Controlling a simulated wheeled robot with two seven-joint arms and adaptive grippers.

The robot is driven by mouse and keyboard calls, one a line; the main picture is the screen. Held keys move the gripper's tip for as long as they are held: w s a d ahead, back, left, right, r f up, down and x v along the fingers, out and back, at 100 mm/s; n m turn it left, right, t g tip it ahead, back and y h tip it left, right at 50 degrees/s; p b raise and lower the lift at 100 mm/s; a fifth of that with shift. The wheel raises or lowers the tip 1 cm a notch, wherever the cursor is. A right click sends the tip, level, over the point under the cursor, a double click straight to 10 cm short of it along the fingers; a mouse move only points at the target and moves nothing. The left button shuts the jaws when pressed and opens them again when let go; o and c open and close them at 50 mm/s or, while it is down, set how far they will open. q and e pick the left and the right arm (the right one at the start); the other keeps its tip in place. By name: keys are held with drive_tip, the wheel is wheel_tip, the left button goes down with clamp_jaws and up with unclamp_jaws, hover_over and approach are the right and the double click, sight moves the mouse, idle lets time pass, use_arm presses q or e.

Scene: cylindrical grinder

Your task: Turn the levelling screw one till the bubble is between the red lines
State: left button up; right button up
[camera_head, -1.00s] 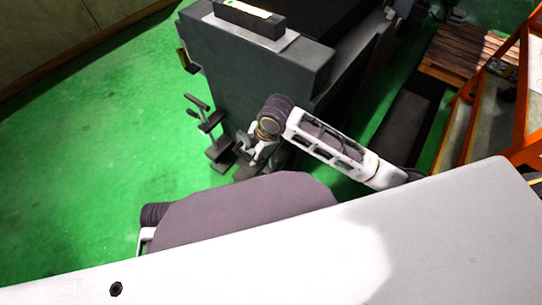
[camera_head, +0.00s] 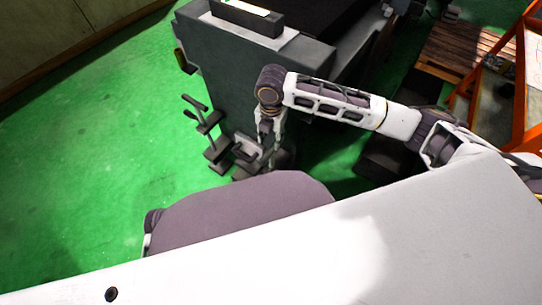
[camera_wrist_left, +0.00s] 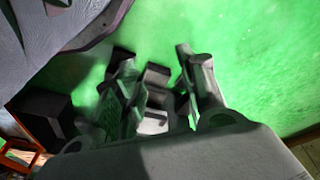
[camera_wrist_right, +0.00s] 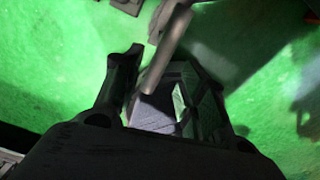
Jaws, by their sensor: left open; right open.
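A spirit level (camera_head: 247,17) lies on top of the dark grey grinder base (camera_head: 250,75); its vial is too small to show the bubble or red lines. Dark levelling hardware with bars and blocks (camera_head: 212,125) stands low beside the base; which piece is screw one I cannot tell. My right gripper (camera_head: 265,148) points down beside the base, near this hardware. In the right wrist view its fingers (camera_wrist_right: 158,68) are open, with a grey bar (camera_wrist_right: 170,45) crossing near the tips; contact is unclear. My left gripper (camera_wrist_left: 152,62) is open, with dark blocks (camera_wrist_left: 155,75) beyond its fingers.
Green floor (camera_head: 90,150) is clear left of the base. A wooden pallet (camera_head: 455,50) and an orange frame (camera_head: 518,75) stand at the right. A wall (camera_head: 60,40) runs along the upper left.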

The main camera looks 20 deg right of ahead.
sight(272, 154)
drive_tip(key=shift+w+d, duration=0.1)
drive_tip(key=shift+d, duration=0.15)
idle(0.3)
drive_tip(key=shift+f+b, duration=0.35)
drive_tip(key=shift+f, duration=0.55)
wheel_tip(272, 154, down, 10)
drive_tip(key=b, duration=0.3)
drive_tip(key=shift+f, duration=0.15)
use_arm(q)
drive_tip(key=shift+t+h, duration=0.4)
drive_tip(key=shift+t, duration=0.2)
drive_tip(key=r, duration=0.2)
drive_tip(key=d+r+b, duration=0.1)
drive_tip(key=r, duration=0.1)
drive_tip(key=shift+d+r, duration=0.15)
drive_tip(key=shift+d, duration=0.05)
use_arm(e)
drive_tip(key=shift+f, duration=0.8)
use_arm(q)
drive_tip(key=shift+w, duration=0.1)
drive_tip(key=shift+w, duration=0.1)
use_arm(e)
clamp_jaws()
